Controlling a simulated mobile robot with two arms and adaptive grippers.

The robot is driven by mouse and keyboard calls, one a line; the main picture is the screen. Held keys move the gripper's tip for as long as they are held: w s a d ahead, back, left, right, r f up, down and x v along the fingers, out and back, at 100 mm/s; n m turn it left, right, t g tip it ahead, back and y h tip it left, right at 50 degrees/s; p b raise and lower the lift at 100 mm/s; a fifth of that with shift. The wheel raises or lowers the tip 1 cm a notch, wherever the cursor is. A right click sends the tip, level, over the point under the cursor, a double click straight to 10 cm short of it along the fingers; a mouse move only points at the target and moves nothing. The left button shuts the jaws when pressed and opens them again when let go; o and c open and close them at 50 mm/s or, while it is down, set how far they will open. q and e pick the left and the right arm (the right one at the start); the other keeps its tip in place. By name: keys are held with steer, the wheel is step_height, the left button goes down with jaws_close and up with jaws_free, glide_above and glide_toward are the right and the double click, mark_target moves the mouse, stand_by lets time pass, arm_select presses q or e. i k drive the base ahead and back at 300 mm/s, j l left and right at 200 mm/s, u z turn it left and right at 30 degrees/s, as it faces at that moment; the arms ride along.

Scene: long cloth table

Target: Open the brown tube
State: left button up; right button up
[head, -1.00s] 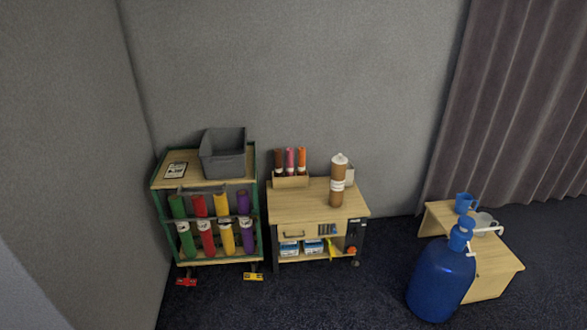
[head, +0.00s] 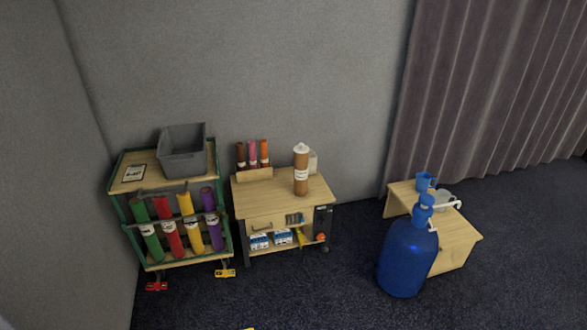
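The brown tube (head: 301,184) stands upright on the small wooden cabinet (head: 265,200) in the head view, with a white cap (head: 301,149) on its top and a white label around its middle. A whitish object (head: 313,161) is partly hidden behind it. Neither of my grippers is in view, and nothing touches the tube.
A green-framed cart (head: 120,208) with several coloured tubes and a grey bin (head: 183,158) stands left of the cabinet. Brown, pink and orange tubes stand in a holder (head: 255,174). A blue water bottle (head: 407,258) stands by a low bench (head: 458,240). Dark carpet in front is mostly clear.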

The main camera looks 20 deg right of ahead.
mark_target(301, 160)
steer(key=i+l, duration=0.45)
steer(key=i, duration=0.2)
steer(key=i+l, duration=0.45)
steer(key=i, duration=0.2)
steer(key=i+l, duration=0.45)
steer(key=i, duration=0.15)
